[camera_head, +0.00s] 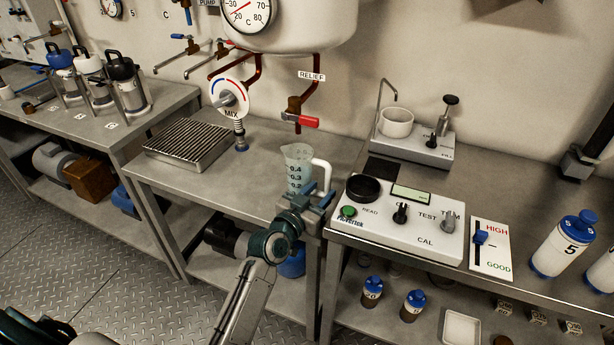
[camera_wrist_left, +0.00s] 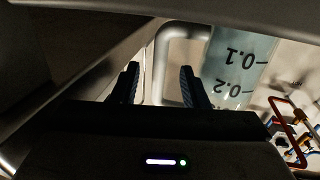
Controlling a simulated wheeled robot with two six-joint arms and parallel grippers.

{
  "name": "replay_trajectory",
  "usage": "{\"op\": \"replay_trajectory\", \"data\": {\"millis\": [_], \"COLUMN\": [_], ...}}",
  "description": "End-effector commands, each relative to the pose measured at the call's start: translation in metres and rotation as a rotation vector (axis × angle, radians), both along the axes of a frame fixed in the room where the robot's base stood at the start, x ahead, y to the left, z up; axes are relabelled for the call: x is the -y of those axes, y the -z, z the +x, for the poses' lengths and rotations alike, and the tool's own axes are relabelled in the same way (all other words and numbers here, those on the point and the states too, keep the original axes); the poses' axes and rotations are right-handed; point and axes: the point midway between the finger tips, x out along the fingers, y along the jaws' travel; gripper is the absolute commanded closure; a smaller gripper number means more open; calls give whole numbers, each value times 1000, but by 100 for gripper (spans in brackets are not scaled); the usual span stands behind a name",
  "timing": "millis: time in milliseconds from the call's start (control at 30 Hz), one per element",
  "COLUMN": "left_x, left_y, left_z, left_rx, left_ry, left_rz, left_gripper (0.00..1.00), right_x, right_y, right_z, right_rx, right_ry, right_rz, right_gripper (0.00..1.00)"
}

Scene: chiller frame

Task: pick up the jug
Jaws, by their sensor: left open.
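The jug (camera_head: 297,164) is clear with a scale and a white handle, and stands upright on the steel bench near its front right edge. My left gripper (camera_head: 313,196) is open just in front of the jug, at the handle's side. In the left wrist view the open fingers of the left gripper (camera_wrist_left: 160,82) have the jug's pale handle between or just beyond them; I cannot tell which. The jug's marked wall (camera_wrist_left: 238,66) shows to the right of the fingers. My right gripper is not in view.
A white meter box (camera_head: 400,217) stands close to the right of the jug. A slatted drain tray (camera_head: 190,146) is at the left. A red-handled relief valve (camera_head: 300,119) hangs above and behind the jug. The bench (camera_head: 240,180) is clear left of the jug.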

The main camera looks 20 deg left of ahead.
Motion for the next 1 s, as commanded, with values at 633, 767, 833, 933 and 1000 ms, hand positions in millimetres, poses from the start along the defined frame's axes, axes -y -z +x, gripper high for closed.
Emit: {"op": "replay_trajectory", "data": {"millis": [633, 767, 833, 933, 1000], "left_x": [4, 4, 4, 4, 4], "left_y": [0, -1, -1, -2, -3], "left_z": [18, 19, 19, 18, 19], "left_rx": [0, 2, 2, 2, 2], "left_ry": [0, 0, 0, 0, 0], "left_rz": [0, 1, 1, 1, 1], "left_gripper": [100, 100, 100, 100, 100], "right_x": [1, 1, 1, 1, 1], "right_y": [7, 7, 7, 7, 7], "right_z": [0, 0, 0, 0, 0], "right_rx": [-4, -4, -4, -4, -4], "right_ry": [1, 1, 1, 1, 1], "right_rz": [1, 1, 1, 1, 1], "right_gripper": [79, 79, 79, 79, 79]}}
